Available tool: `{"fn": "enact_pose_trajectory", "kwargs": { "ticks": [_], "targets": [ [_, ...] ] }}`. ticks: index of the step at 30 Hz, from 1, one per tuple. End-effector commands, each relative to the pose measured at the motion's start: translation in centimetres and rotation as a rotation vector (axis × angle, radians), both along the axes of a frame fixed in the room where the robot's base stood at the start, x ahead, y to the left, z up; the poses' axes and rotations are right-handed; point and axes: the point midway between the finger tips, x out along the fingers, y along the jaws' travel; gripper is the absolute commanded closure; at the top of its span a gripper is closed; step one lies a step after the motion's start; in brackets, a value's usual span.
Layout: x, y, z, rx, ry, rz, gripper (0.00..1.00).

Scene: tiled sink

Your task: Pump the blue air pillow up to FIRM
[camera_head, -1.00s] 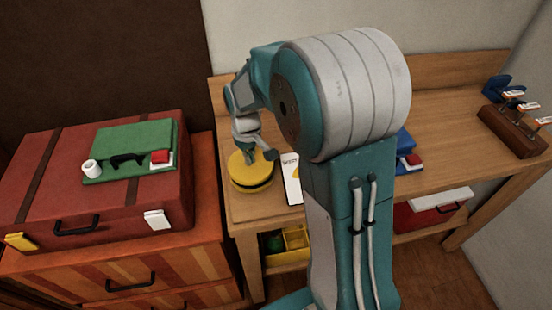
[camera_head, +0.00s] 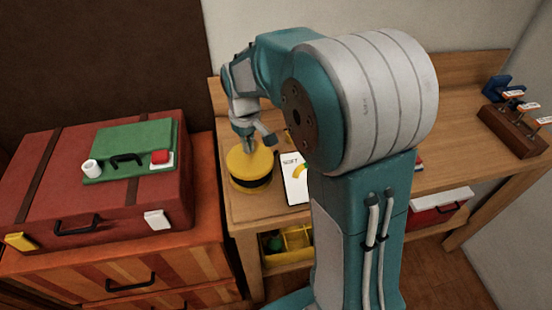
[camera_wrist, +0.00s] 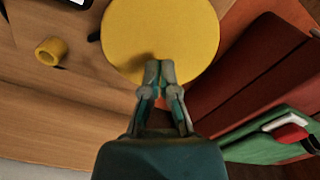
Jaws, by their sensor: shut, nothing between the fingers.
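A round yellow pump (camera_head: 250,159) with a dark band around its middle stands on the left end of the wooden bench. Its yellow top (camera_wrist: 160,30) fills the upper middle of the wrist view. My gripper (camera_head: 257,145) is shut and empty, its tips over the pump top near the edge; I cannot tell whether they touch it. A white card (camera_head: 293,185) marked "SOFT", with a coloured arc partly hidden by my arm, lies right of the pump. I cannot make out the blue air pillow; my arm hides the middle of the bench.
A red suitcase (camera_head: 60,190) with a green case (camera_head: 125,135) on it stands left of the bench. A small yellow ring (camera_wrist: 50,50) lies on the bench. A wooden block (camera_head: 510,130) holds tagged items at the right. A yellow tray (camera_head: 298,240) is below.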

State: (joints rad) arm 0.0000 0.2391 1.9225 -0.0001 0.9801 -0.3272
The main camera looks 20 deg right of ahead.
Motion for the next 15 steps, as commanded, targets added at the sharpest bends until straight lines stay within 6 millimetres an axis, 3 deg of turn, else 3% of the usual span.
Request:
{"fn": "enact_pose_trajectory", "kwargs": {
  "ticks": [5, 15],
  "targets": [
    [0.0, 0.0, 0.1, 0.000, 0.000, 0.000, 1.00],
    [0.0, 0.0, 2.9, 0.000, -0.002, 0.000, 1.00]
  ]
}}
